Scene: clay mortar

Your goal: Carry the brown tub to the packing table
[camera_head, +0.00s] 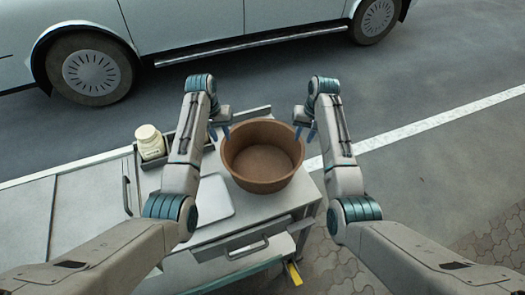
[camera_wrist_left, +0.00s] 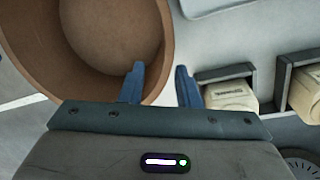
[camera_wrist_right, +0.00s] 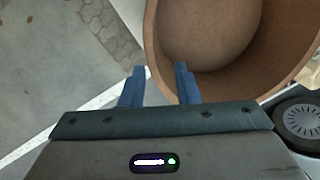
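The brown tub (camera_head: 262,185) is a round, open, empty-looking bowl standing upright on the right end of a grey bench with drawers (camera_head: 300,194). My left gripper (camera_head: 221,128) is at the tub's left rim, and my right gripper (camera_head: 304,128) is at its right rim. In the left wrist view the fingers (camera_wrist_left: 160,84) are apart, with the tub's rim (camera_wrist_left: 158,40) running between them. In the right wrist view the fingers (camera_wrist_right: 158,84) are also apart, one on each side of the tub's wall (camera_wrist_right: 152,45). Whether any finger touches the tub cannot be told.
A cream jar (camera_head: 150,142) stands in a dark holder on the bench, left of the tub. A pale flat panel (camera_head: 214,199) lies in front. A light car (camera_head: 230,25) is parked behind. Paved ground (camera_head: 440,150) lies open to the right. I cannot identify a separate packing table.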

